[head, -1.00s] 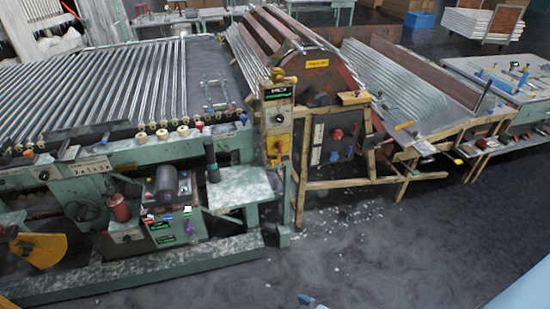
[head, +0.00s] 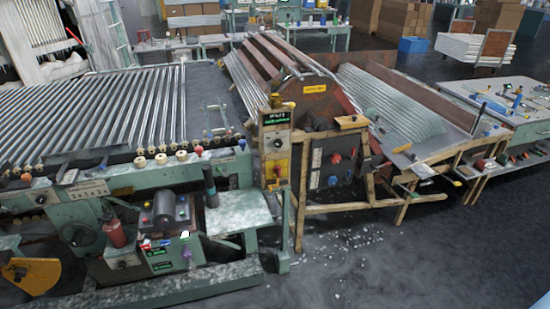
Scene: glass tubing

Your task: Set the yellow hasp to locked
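I cannot make out a hasp for certain. A small yellow part (head: 276,101) sits on top of that post, above a lit green display (head: 276,118). These are too small to tell whether either is a hasp or how it is set. Neither of my grippers is in view.
A green roller machine (head: 110,180) fills the left, with a yellow guard (head: 30,274) low down. A wooden-framed drum machine (head: 330,150) stands right of the post. A workbench (head: 500,100) is at the far right. The dark floor (head: 430,255) in front is mostly clear, with white shards.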

